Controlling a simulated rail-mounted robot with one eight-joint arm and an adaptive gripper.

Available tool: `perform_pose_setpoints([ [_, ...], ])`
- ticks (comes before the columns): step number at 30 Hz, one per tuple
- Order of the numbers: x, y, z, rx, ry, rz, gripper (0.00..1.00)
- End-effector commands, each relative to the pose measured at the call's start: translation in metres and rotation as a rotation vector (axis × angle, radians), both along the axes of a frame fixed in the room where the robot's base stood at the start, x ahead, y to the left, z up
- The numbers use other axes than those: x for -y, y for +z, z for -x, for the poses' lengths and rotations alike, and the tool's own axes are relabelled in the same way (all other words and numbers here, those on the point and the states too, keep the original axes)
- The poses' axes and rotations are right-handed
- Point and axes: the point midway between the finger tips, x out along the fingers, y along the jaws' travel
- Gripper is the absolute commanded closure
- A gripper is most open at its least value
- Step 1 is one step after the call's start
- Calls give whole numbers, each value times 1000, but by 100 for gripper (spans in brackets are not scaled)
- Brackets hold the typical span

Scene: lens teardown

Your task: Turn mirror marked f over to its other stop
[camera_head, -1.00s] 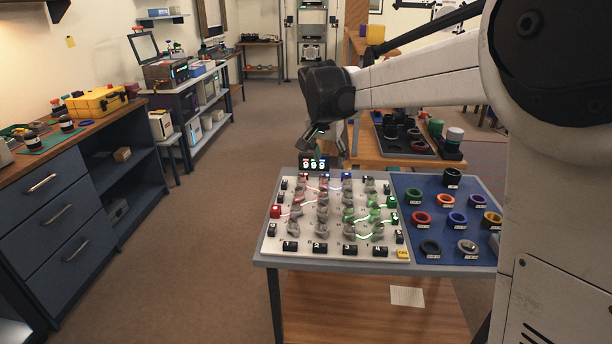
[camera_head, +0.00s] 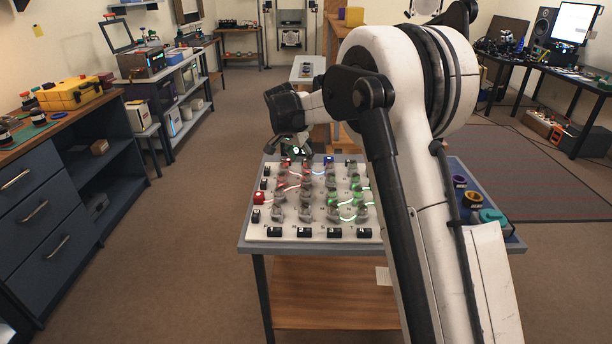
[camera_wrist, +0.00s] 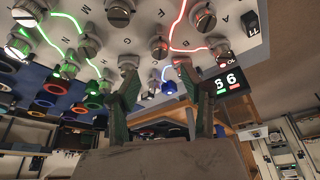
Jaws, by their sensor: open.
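The board (camera_head: 318,228) bears rows of grey mirror mounts, with red, green and white light paths between them. I cannot read the letters in the head view. My gripper (camera_wrist: 158,80) is open and empty, its two green-padded fingers apart.
A lit digit display (camera_wrist: 228,82) stands close to the right finger. A blue knob (camera_wrist: 168,88) shows between the fingers. The blue mat (camera_head: 466,171) with coloured rings lies right, mostly behind my arm.

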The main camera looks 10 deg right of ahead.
Motion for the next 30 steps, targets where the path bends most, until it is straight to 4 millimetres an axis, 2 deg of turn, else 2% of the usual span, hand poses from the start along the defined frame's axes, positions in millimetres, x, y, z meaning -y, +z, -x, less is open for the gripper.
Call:
perform_pose_setpoints([
  [1, 3, -11, -3, 0, -1, 0, 58],
  [6, 11, -40, -12, 0, 0, 0, 58],
  [13, 19, -68, -20, 0, 0, 0, 58],
  [18, 22, -76, -23, 0, 1, 0, 58],
  [27, 22, -77, -23, 0, 1, 0, 58],
  [30, 22, -77, -23, 0, 1, 0, 71],
])
